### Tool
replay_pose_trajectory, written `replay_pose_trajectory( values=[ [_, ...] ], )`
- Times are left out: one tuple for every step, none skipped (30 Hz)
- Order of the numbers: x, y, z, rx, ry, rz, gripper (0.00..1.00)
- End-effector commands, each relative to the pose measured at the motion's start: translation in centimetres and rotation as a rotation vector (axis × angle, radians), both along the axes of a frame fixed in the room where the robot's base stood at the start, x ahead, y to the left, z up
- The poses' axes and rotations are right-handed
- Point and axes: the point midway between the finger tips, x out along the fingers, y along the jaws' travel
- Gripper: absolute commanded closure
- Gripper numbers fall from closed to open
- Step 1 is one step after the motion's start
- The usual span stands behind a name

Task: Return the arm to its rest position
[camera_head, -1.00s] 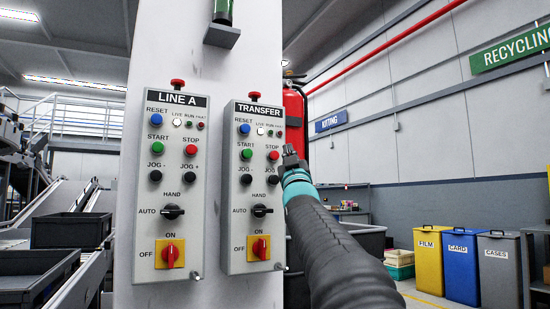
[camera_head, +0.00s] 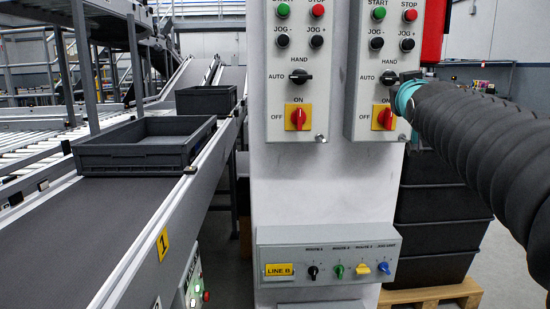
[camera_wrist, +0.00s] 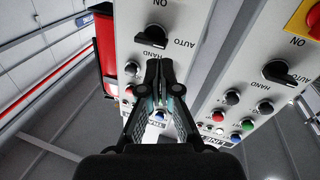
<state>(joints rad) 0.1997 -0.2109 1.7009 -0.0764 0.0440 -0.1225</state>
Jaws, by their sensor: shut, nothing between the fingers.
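My gripper (camera_wrist: 160,66) is shut and empty in the wrist view, its fingertips in front of the right-hand control panel. In the head view my gripper (camera_head: 409,76) is mostly hidden behind my own arm, at the right edge of that panel (camera_head: 362,112), beside its black HAND/AUTO selector (camera_head: 389,78). The wrist view is upside down and shows the same selector (camera_wrist: 151,37) just beyond the fingertips. Whether the fingers touch the panel I cannot tell.
The left panel (camera_head: 279,92) hangs on the same white column. A LINE B box (camera_head: 326,268) with several knobs juts out below. Stacked dark bins (camera_head: 440,235) stand on a pallet at right. A conveyor (camera_head: 120,225) with grey trays runs at left. A red extinguisher (camera_wrist: 105,45) is beside the panel.

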Motion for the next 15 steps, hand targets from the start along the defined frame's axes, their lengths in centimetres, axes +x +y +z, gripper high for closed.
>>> replay_pose_trajectory(
  values=[
    [-1.7, 1.4, -2.5, 0.033, 0.079, 0.021, 1.0],
    [-2.6, 2.0, -4.1, 0.052, 0.127, 0.029, 1.0],
    [-3.9, 2.8, -6.3, 0.073, 0.19, 0.037, 1.0],
    [-4.9, 3.3, -7.9, 0.09, 0.236, 0.043, 1.0],
    [-6.0, 3.9, -9.5, 0.105, 0.282, 0.048, 1.0],
    [-7.4, 4.6, -11.6, 0.125, 0.342, 0.055, 1.0],
    [-8.6, 5.1, -13.1, 0.139, 0.386, 0.059, 1.0],
    [-9.7, 5.6, -14.7, 0.152, 0.43, 0.062, 1.0],
    [-11.3, 6.3, -16.7, 0.167, 0.487, 0.068, 1.0],
    [-12.5, 6.7, -18.1, 0.18, 0.53, 0.071, 1.0],
    [-13.7, 7.1, -19.6, 0.192, 0.573, 0.074, 1.0],
    [-15.4, 7.7, -21.5, 0.205, 0.629, 0.076, 1.0],
    [-16.7, 8.1, -23.0, 0.215, 0.671, 0.079, 1.0],
    [-18.0, 8.5, -24.4, 0.224, 0.712, 0.081, 1.0],
    [-19.8, 8.9, -26.2, 0.238, 0.767, 0.082, 1.0]
  ],
)
